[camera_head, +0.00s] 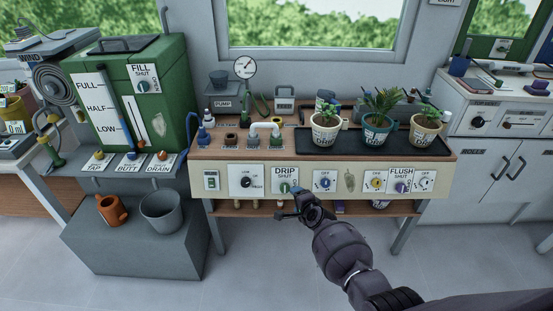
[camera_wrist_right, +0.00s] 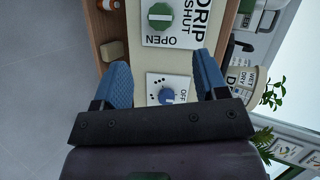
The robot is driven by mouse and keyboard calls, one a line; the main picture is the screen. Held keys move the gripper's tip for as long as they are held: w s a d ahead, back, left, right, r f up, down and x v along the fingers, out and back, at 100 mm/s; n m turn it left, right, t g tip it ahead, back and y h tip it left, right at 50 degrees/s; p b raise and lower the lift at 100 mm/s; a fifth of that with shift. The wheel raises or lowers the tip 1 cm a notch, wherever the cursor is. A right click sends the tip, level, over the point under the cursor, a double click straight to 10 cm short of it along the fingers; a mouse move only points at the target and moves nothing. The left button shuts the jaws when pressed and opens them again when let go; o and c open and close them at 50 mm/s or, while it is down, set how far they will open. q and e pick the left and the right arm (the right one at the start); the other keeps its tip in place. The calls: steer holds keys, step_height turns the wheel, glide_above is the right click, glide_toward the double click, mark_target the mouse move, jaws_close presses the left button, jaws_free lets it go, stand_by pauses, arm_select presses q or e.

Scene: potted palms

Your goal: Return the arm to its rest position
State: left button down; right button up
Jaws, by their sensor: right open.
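My right arm comes in from the lower right in the head view. Its gripper (camera_head: 291,204) is in front of the bench's front panel, near the DRIP knob. In the wrist view the two blue fingers of my right gripper (camera_wrist_right: 163,68) stand apart with nothing between them. Beyond them show the green DRIP knob (camera_wrist_right: 160,15) and a blue knob (camera_wrist_right: 167,95) on its OFF plate. The fingers appear apart from both knobs. The blue knob also shows in the head view (camera_head: 325,183). My left gripper is not in view.
Three potted plants (camera_head: 376,124) stand on a black tray (camera_head: 306,140) on the bench. A green water tank (camera_head: 150,90) stands at the left. An orange watering can (camera_head: 110,210) and a grey bucket (camera_head: 162,214) sit on a grey block. The floor (camera_head: 265,270) in front is clear.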

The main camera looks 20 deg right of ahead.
step_height(320, 180, up, 9)
steer(key=w+n+t, duration=0.1)
steer(key=w+n, duration=0.1)
steer(key=n, duration=0.6)
steer(key=s+r+n+t, duration=0.1)
steer(key=s+r+n, duration=0.1)
steer(key=s+n, duration=0.4)
steer(key=s+d+f+n+g, duration=0.1)
steer(key=s+f, duration=0.1)
steer(key=s, duration=0.9)
steer(key=s+f+n+g+h, duration=0.1)
steer(key=s+f, duration=0.2)
steer(key=s, duration=0.9)
steer(key=s+d+f+n+g, duration=0.1)
steer(key=s+f, duration=0.1)
steer(key=s, duration=1)
steer(key=shift+d+f+g+h, duration=0.25)
steer(key=shift+d+g+h, duration=0.05)
steer(key=shift+d, duration=0.05)
